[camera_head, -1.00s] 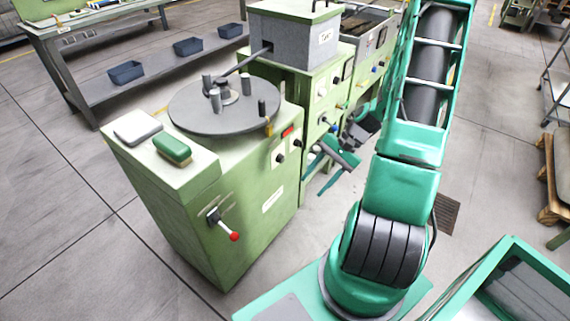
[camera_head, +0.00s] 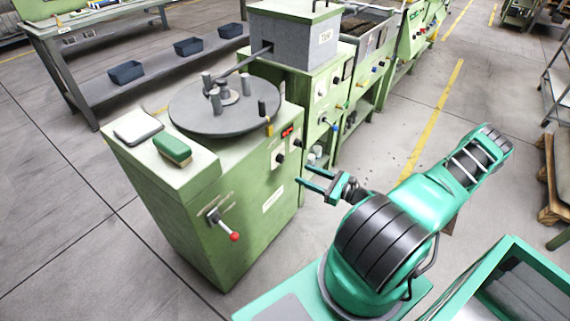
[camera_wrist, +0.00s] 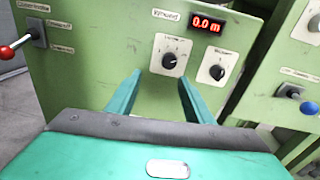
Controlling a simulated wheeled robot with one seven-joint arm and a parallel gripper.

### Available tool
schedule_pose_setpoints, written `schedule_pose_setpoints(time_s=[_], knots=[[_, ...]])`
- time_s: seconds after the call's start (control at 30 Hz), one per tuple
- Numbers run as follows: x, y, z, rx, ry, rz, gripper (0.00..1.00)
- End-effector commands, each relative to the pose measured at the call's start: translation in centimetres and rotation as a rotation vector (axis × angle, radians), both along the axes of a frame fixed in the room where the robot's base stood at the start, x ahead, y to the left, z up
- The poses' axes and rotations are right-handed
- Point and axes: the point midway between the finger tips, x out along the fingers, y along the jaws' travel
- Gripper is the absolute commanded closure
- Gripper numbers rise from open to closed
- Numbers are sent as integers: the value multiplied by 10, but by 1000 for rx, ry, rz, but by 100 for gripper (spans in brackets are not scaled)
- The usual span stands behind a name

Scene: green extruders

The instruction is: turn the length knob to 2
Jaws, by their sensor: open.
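The front panel of the green machine (camera_head: 235,215) carries two black knobs on pale plates. The left knob (camera_wrist: 169,60) sits under the word "Wound", and the right knob (camera_wrist: 217,72) is lower and to its right. The plate lettering is too small to tell surely which is the length knob, or its setting. A red display (camera_wrist: 207,24) reads 0.0 m. My gripper (camera_wrist: 159,78) is open and empty, its green fingers pointing at the panel with the left knob showing just beyond and between their tips. In the head view my gripper (camera_head: 303,175) is right of the panel.
A lever with a red ball (camera_wrist: 8,52) sticks out at the panel's left. A blue knob (camera_wrist: 308,108) is on the neighbouring machine.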

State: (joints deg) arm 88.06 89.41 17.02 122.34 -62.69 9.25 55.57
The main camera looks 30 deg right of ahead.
Motion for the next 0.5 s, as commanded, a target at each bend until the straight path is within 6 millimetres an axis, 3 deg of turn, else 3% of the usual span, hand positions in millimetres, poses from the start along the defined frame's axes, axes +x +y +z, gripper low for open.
schedule_pose_setpoints(time_s=[0.27, 0.5], knots=[[9, -9, -1, 69, -21, -77, 53], [42, 4, -1, 70, -21, -74, 53]])
